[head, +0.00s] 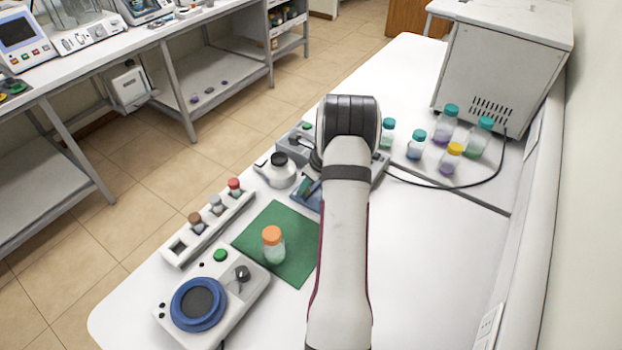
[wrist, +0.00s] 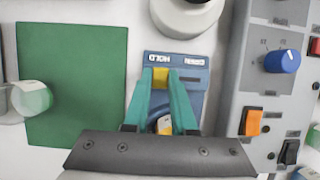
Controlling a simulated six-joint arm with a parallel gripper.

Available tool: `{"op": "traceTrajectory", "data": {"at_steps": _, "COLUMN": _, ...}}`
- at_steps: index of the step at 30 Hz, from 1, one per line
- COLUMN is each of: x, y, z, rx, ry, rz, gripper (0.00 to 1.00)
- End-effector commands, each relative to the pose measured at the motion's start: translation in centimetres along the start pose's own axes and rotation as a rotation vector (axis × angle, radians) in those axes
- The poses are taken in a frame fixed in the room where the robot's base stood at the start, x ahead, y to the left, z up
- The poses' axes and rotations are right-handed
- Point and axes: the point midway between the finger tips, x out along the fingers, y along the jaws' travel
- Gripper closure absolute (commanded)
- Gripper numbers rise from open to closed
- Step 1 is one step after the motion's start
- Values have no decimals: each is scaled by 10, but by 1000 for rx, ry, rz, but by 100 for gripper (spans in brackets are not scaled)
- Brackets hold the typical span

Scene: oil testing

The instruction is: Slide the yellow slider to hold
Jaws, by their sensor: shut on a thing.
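The yellow slider (wrist: 161,74) sits on a blue panel (wrist: 196,78) in the wrist view, just below the upside-down HOLD label (wrist: 159,58). A second label, too small to read surely, is to its right. My gripper (wrist: 161,82) has its teal fingers closed on both sides of the slider, pointing at the panel. The rest of the panel is partly hidden under the fingers. In the head view the blue panel (head: 301,200) shows only in part beside my arm, and the slider is hidden.
A green mat (wrist: 72,80) lies left of the panel, with an orange-capped jar (head: 273,246) on it. A grey control box (wrist: 240,85) with a blue knob and switches stands right. A white round device (head: 281,170) is close by. Several capped bottles stand farther back.

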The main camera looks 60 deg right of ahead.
Motion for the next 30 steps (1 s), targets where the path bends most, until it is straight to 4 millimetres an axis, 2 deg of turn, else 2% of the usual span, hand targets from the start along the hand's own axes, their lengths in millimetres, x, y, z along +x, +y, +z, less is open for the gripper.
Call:
{"op": "traceTrajectory", "data": {"at_steps": 6, "x": 1, "y": 6, "z": 0, "rx": 6, "ry": 1, "rz": 19, "gripper": 100}}
{"op": "traceTrajectory", "data": {"at_steps": 7, "x": 1, "y": 6, "z": 0, "rx": 6, "ry": 1, "rz": 19, "gripper": 71}}
{"op": "traceTrajectory", "data": {"at_steps": 11, "x": 1, "y": 6, "z": 0, "rx": 6, "ry": 2, "rz": 18, "gripper": 48}}
{"op": "traceTrajectory", "data": {"at_steps": 12, "x": 1, "y": 5, "z": 0, "rx": 6, "ry": 1, "rz": 17, "gripper": 45}}
{"op": "traceTrajectory", "data": {"at_steps": 20, "x": 0, "y": 4, "z": 0, "rx": 4, "ry": 1, "rz": 13, "gripper": 45}}
{"op": "traceTrajectory", "data": {"at_steps": 23, "x": -7, "y": 4, "z": 0, "rx": 4, "ry": 1, "rz": 12, "gripper": 45}}
{"op": "traceTrajectory", "data": {"at_steps": 26, "x": -26, "y": 2, "z": 1, "rx": 4, "ry": -1, "rz": 9, "gripper": 45}}
{"op": "traceTrajectory", "data": {"at_steps": 30, "x": -70, "y": 2, "z": 1, "rx": 4, "ry": -2, "rz": 7, "gripper": 45}}
